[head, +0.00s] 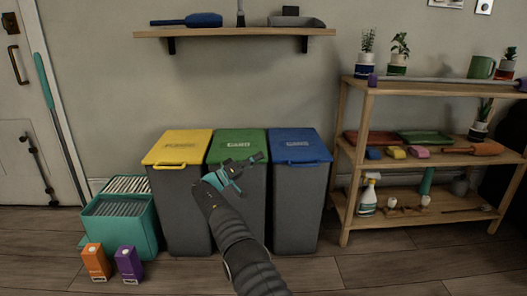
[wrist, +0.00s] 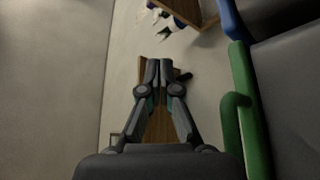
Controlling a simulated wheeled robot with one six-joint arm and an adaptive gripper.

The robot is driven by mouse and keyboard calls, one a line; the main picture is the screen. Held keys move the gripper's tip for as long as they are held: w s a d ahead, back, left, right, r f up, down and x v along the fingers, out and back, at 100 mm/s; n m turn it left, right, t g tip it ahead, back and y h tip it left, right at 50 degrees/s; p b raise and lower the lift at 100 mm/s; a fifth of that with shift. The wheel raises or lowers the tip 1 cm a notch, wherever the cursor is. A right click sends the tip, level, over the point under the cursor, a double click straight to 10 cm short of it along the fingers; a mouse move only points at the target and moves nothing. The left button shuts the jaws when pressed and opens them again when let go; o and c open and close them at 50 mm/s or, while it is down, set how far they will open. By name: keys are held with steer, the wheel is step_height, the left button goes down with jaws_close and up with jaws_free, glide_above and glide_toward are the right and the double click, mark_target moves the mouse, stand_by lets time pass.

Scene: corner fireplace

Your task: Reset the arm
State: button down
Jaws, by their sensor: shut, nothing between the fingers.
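My arm rises from the bottom of the head view, and my gripper (head: 257,158) is in front of the green-lidded bin (head: 237,143). It partly hides that bin's front and lid edge. In the wrist view my gripper (wrist: 158,66) has its fingertips together with nothing between them. Nothing hangs from it.
A yellow-lidded bin (head: 178,146) and a blue-lidded bin (head: 298,146) flank the green one. A teal crate (head: 122,222) and orange (head: 95,262) and purple (head: 128,264) boxes stand left. A wooden rack (head: 350,180) stands right. A wall shelf (head: 235,32) hangs above. Floor is clear at lower right.

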steer(key=s+d+r+n+g+y+p, duration=0.25)
steer(key=d+r+y, duration=0.25)
steer(key=d+r, duration=0.7)
steer(key=s+d+r+n+y+p, duration=0.1)
steer(key=s+d+r+y, duration=0.2)
steer(key=s, duration=0.4)
steer(key=s+d+r+n+y+p, duration=0.1)
steer(key=s+d+r+y, duration=0.15)
steer(key=s, duration=0.35)
steer(key=s+d+g+y+p, duration=0.1)
steer(key=s+d+y, duration=0.2)
steer(key=s, duration=0.9)
steer(key=s+a+f+y+p, duration=0.1)
steer(key=s+a+f+y, duration=0.2)
steer(key=s, duration=1.1)
steer(key=s+a+f+t+y+p, duration=0.1)
steer(key=s+a+f+y+p, duration=0.1)
steer(key=s, duration=1.2)
step_height(320, 180, down, 3)
steer(key=a+y, duration=0.1)
steer(key=y, duration=0.1)
steer(key=shift+s+a+r+n+y, duration=0.2)
steer(key=shift+s+n+y, duration=0.15)
